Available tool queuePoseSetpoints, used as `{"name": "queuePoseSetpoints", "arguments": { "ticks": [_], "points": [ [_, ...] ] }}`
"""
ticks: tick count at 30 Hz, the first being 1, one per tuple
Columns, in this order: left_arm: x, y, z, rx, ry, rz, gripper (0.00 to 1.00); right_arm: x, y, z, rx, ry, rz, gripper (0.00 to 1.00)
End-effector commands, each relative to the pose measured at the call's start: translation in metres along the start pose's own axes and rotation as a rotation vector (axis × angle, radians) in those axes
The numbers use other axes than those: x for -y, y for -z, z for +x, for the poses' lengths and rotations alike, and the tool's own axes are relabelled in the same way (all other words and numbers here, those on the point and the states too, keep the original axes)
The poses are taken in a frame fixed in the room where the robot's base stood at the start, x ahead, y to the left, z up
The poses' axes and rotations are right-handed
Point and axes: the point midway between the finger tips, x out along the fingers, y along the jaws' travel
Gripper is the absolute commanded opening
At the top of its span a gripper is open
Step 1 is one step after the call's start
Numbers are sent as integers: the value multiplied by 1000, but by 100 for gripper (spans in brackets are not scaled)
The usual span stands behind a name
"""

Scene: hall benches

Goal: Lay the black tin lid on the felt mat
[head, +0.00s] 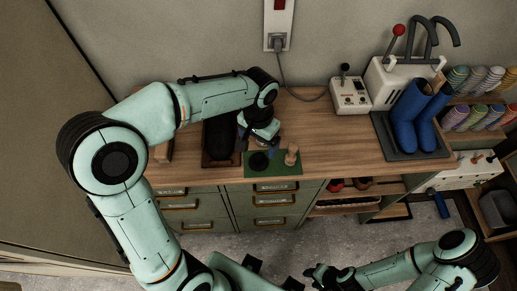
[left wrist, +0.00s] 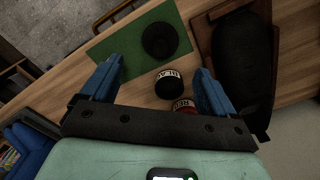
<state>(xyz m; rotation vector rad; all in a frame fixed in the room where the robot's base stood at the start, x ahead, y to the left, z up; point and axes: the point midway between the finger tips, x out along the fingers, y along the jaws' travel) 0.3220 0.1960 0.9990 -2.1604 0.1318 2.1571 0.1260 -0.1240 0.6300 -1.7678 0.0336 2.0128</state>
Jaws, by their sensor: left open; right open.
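The green felt mat (head: 285,169) lies near the bench's front edge; it also shows in the left wrist view (left wrist: 116,42). A black round disc, which looks like the black tin lid (left wrist: 160,40), lies flat on the mat, also in the head view (head: 259,161). A tin with a black top and pale label (left wrist: 172,86) stands on bare wood beside the mat. My left gripper (head: 258,143) is open above the bench, its blue fingers (left wrist: 156,88) apart, holding nothing. My right gripper (head: 318,273) is open, low in front of the bench.
A red-labelled tin (left wrist: 184,104) stands behind the first. A wooden piece (head: 291,155) stands at the mat's right side. A brown tray with a dark shoe-like form (head: 219,138) is left of the mat. Blue boots (head: 412,115) and a white switch box (head: 350,97) are right.

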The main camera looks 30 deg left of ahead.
Motion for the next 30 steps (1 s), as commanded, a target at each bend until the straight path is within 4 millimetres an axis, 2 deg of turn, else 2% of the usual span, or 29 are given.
{"name": "queuePoseSetpoints", "arguments": {
  "ticks": [1, 3, 9, 30],
  "points": [
    [0, 1, -12, -5, 0, 0, 88, 1, 1, -3, -2, 1, -1, 43],
    [0, 1, -22, -5, 0, 0, 88, 2, 2, -4, -3, 1, -1, 43],
    [0, 0, -37, -1, 0, 0, 88, 3, 3, -6, -5, 2, -2, 43],
    [0, 0, -38, 0, 0, 0, 88, 3, 3, -6, -5, 2, -2, 43]
  ]
}}
